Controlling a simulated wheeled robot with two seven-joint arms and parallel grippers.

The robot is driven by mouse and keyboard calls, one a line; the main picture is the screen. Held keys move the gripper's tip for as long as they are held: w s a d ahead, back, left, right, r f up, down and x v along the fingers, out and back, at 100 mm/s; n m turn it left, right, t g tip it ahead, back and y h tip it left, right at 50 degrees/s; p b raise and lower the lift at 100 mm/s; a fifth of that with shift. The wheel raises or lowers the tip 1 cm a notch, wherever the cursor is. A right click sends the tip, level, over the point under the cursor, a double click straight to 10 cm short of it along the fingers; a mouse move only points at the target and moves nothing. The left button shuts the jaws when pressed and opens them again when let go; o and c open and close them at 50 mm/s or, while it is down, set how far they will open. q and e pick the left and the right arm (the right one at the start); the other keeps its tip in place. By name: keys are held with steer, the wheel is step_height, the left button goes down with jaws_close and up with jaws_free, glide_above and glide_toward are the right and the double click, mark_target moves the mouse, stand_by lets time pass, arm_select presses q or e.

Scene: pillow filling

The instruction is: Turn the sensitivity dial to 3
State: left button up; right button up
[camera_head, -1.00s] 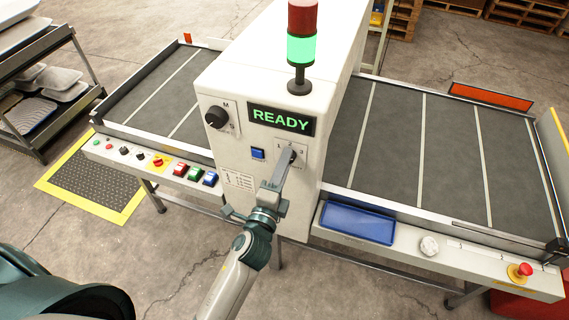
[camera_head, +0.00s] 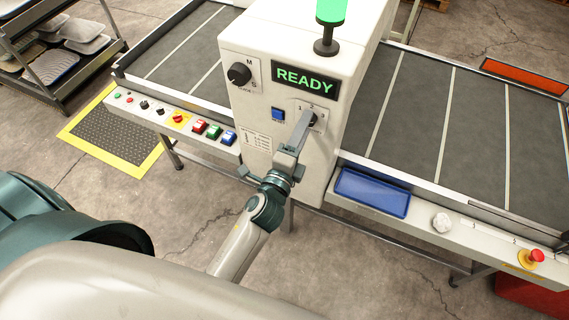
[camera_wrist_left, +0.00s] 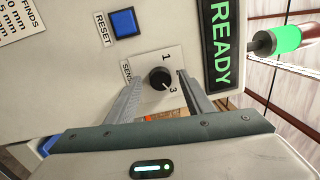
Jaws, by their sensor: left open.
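The sensitivity dial (camera_wrist_left: 159,78) is a small round black knob on a light plate on the white machine's front. In the left wrist view, the marks 1 and 3 show beside it. A pale mark on the knob seems to face the 3. In the head view, the dial plate (camera_head: 322,127) lies below the READY display, and my gripper covers much of it. My left gripper (camera_wrist_left: 160,80) is open, with one finger on either side of the knob; I cannot tell whether they touch it. It also shows in the head view (camera_head: 308,118). My right gripper is out of view.
A blue RESET button (camera_wrist_left: 124,22) is near the dial. A larger black M/S knob (camera_head: 239,74) sits left of the green READY display (camera_head: 305,80). A blue tray (camera_head: 372,192) and a red emergency button (camera_head: 536,256) are on the right rail. Conveyors flank the machine.

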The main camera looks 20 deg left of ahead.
arm_select(q)
steer(key=s+f+b, duration=0.1)
steer(key=s+b, duration=0.6)
steer(key=s, duration=0.9)
steer(key=shift+s, duration=0.25)
steer(key=shift+f, duration=0.1)
steer(key=s+d+f+n+g+b, duration=0.1)
steer(key=f+n+g, duration=0.15)
steer(key=f, duration=1.15)
steer(key=s+d+f+n+g+h+b, duration=0.1)
steer(key=s+f+n+g, duration=0.15)
steer(key=f, duration=1.25)
steer(key=s+d+f+n+g+b, duration=0.1)
steer(key=f+g, duration=0.2)
steer(key=f, duration=1.1)
steer(key=s+a+f+n+g+b, duration=0.1)
steer(key=s+a+f+n+g, duration=0.2)
steer(key=s+f, duration=0.55)
steer(key=s+a+f+n+g+b, duration=0.1)
steer(key=s+a+f+n+g, duration=0.3)
steer(key=f, duration=0.8)
steer(key=s+a+f+n+g, duration=0.1)
steer(key=s+f, duration=0.3)
steer(key=s, duration=0.4)
steer(key=s+a+f+n+g+y, duration=0.1)
steer(key=s+a+f, duration=0.3)
steer(key=s, duration=0.4)
steer(key=shift+f+n+g+b, duration=0.4)
steer(key=shift+f+n, duration=0.4)
